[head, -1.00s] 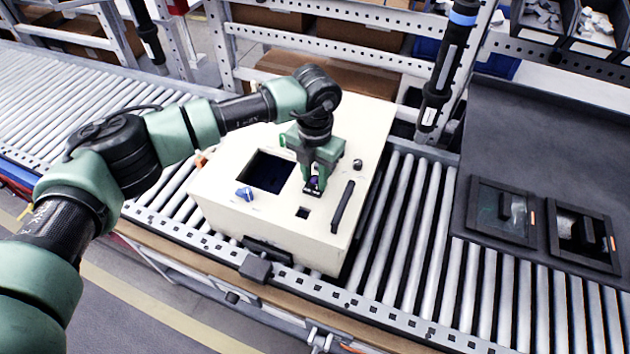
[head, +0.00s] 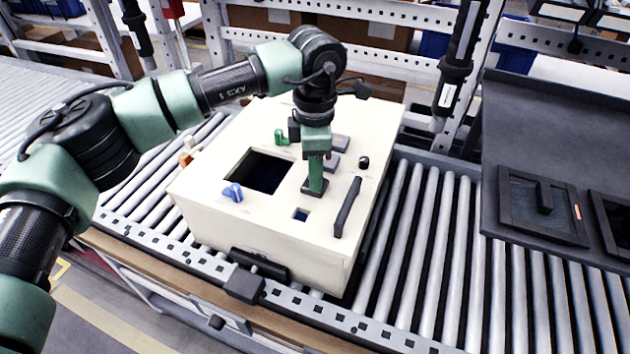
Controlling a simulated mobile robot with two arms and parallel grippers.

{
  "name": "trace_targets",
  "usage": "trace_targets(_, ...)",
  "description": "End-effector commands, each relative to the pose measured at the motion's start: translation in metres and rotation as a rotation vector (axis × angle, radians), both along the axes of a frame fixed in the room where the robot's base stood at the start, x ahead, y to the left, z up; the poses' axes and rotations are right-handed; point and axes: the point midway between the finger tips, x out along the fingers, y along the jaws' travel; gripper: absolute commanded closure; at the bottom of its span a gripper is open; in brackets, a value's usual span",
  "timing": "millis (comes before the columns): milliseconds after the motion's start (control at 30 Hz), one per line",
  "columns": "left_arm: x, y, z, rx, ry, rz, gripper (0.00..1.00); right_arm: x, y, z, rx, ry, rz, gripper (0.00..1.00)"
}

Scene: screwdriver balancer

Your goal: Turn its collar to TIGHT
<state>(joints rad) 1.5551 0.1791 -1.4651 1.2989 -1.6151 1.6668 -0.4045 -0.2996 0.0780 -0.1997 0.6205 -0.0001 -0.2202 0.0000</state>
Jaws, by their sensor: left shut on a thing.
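The cream box (head: 215,205) stands on the roller conveyor. My left gripper (head: 316,186) points down at the box's top panel, right of the square dark opening (head: 268,172). It is shut on a small dark part at the panel, which its fingers mostly hide. I cannot tell whether that part is a collar, and no TIGHT mark is readable. A dark hanging tool (head: 457,72), which looks like a screwdriver, hangs upright behind the box on the right, apart from my gripper. My right gripper is not in view.
The box top also bears a blue knob (head: 233,192), a green knob (head: 282,137), a black knob (head: 364,162) and a long black handle (head: 346,207). The rollers (head: 425,240) to the right are clear. A dark panel with framed windows (head: 540,205) stands at right.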

Motion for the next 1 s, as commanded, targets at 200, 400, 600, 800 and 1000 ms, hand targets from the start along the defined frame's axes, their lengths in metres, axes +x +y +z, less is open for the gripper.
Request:
trace_targets(200,0.001,0.000,-0.001,0.000,-0.004,-0.185,1.00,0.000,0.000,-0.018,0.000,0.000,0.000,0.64)
trace_targets(400,0.001,0.000,-0.001,-0.001,-0.002,-0.320,1.00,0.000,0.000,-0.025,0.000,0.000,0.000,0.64)
trace_targets(600,0.001,0.000,0.001,0.000,-0.003,-0.407,1.00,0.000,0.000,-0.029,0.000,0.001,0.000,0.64)
trace_targets(800,0.001,0.000,0.001,0.000,-0.003,-0.449,1.00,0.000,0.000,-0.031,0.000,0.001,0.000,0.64)
trace_targets(1000,0.001,0.000,0.002,0.000,-0.003,-0.458,1.00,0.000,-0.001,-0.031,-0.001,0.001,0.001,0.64)
